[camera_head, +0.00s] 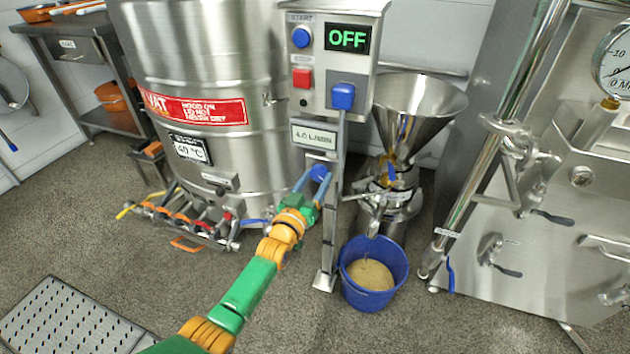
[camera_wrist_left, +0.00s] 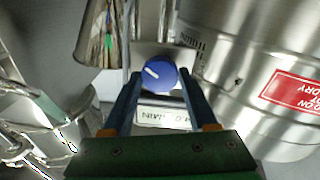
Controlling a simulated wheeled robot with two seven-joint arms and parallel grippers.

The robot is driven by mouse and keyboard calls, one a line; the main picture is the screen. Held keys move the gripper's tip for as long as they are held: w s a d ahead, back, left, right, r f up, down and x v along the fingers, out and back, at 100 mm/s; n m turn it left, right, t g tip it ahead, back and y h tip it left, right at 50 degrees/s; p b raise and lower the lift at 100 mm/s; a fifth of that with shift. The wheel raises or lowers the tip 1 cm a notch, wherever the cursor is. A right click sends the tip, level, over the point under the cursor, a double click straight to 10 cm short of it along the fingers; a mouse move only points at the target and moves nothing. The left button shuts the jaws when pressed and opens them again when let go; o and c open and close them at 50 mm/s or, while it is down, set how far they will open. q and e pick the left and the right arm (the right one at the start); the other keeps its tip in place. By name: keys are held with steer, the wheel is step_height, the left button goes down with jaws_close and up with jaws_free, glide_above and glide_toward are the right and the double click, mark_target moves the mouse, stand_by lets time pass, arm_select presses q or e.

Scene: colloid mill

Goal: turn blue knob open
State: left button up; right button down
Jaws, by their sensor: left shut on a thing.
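The blue knob (camera_head: 322,171) sits on the steel stand below the "4.0 L/MIN" display. In the left wrist view the round blue knob (camera_wrist_left: 159,78) faces me, with a white pointer mark slanting on its face. My left gripper (camera_head: 316,181) reaches up to it, its two blue fingers one on each side. In the left wrist view my left gripper (camera_wrist_left: 160,82) is shut on the knob, near its tips. The knob's shaft is hidden behind it. My right gripper is in neither view.
The control box (camera_head: 334,60) above reads OFF, with a blue START button (camera_head: 302,37), a red button (camera_head: 301,77) and another blue knob (camera_head: 343,96). A steel vat (camera_head: 215,70) stands left, the funnel mill (camera_head: 412,110) right. A blue bucket (camera_head: 352,294) stands below.

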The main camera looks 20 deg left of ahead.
arm_select(q)
steer(key=shift+r+n, duration=0.1)
steer(key=shift+n, duration=0.4)
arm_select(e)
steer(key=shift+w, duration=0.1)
arm_select(q)
steer(key=o, duration=1.4)
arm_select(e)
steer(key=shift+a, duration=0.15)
arm_select(q)
steer(key=shift+s+p, duration=0.35)
steer(key=shift+s, duration=0.05)
steer(key=s, duration=0.2)
steer(key=s+p, duration=0.1)
steer(key=s, duration=0.1)
steer(key=s+p, duration=0.1)
steer(key=s, duration=0.1)
steer(key=shift+s+a+f, duration=0.1)
steer(key=shift+a+f, duration=0.15)
steer(key=shift+f, duration=0.1)
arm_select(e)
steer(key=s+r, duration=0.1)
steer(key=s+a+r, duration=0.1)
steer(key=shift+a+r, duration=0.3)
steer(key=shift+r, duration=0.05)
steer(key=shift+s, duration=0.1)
